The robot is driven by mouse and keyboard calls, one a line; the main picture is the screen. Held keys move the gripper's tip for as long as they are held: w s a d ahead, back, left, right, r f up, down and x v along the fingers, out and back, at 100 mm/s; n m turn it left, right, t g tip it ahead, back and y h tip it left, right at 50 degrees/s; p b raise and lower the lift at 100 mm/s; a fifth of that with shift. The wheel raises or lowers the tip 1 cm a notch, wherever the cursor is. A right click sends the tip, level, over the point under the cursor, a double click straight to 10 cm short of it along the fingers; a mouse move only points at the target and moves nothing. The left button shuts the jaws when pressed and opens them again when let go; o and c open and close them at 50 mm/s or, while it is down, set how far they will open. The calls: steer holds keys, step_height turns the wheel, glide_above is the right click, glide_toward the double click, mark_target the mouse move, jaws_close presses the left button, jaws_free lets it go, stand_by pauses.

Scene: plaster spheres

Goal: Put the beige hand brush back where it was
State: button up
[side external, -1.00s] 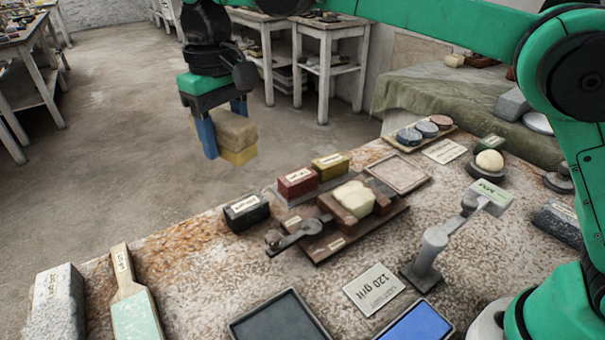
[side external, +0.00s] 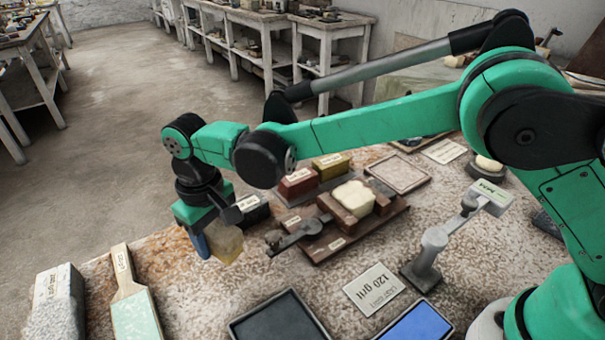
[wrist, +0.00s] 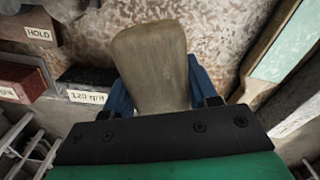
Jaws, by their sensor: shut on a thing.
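The beige hand brush (side external: 226,243) is held in my gripper (side external: 207,242) above the left back edge of the stone bench, near the black block labelled 120 grit. In the wrist view the brush (wrist: 152,65) is a worn beige block between the blue fingers of my gripper (wrist: 160,95), which are shut on it. In the side view a finger and the wrist hide part of the brush. I cannot tell exactly how high it is over the bench.
The black block (side external: 253,209) is just right of my gripper. Red (side external: 298,184) and yellow (side external: 331,166) blocks stand behind a brown clamp board (side external: 335,243). A green-faced paddle (side external: 135,310) and a grey block (side external: 57,303) are at left. Speckled bench surface (side external: 195,290) is clear in front.

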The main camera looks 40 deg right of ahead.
steer(key=shift+f, duration=2.2)
steer(key=o, duration=1.1)
steer(key=shift+f, duration=0.1)
